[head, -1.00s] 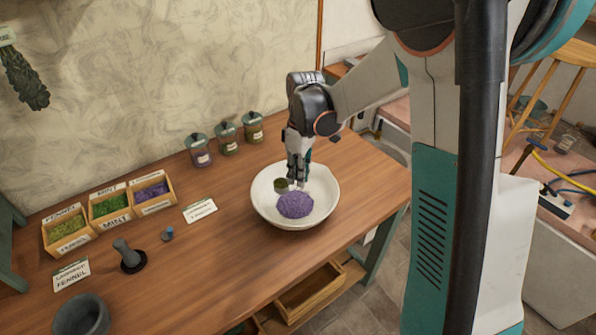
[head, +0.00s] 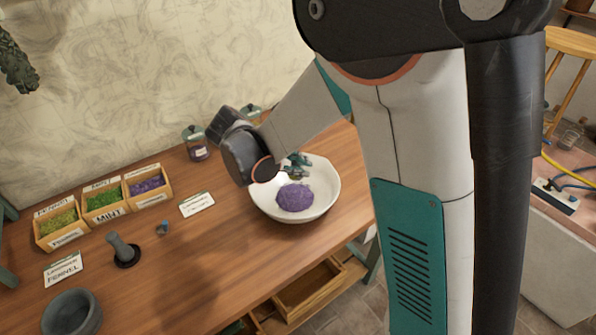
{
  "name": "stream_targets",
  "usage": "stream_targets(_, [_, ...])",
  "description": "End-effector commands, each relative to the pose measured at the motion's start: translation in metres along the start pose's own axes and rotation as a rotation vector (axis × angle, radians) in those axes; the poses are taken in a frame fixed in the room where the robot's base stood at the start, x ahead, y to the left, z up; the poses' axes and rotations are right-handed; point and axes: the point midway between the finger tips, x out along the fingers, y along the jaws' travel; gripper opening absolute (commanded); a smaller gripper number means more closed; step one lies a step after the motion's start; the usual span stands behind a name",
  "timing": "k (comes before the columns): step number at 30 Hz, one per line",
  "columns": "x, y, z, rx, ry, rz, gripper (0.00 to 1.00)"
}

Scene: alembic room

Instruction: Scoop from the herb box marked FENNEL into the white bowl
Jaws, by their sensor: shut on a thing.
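The white bowl (head: 327,196) stands on the wooden table with a purple heap (head: 295,197) in it. My gripper (head: 297,168) is tilted over the bowl's back part, partly hidden by my wrist. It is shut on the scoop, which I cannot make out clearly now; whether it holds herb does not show. The box marked FENNEL (head: 68,238), with yellow-green herb, is leftmost in the row of herb boxes. Beside it are the box marked MINT (head: 110,213) with green herb and a box with purple herb (head: 150,199).
Label cards (head: 197,204) lie in front of the boxes. Lidded jars (head: 197,145) stand at the back. The table between boxes and bowl is mostly clear.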

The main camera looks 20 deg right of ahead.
Motion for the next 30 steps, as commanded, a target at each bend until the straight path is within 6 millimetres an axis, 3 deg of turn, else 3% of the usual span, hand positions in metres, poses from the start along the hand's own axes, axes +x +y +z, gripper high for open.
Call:
stream_targets(15, [0.0016,-0.0015,-0.0009,0.012,-0.108,0.19,0.0])
stream_targets(30, [-0.0002,0.0001,0.0001,0.014,-0.124,0.218,0.0])
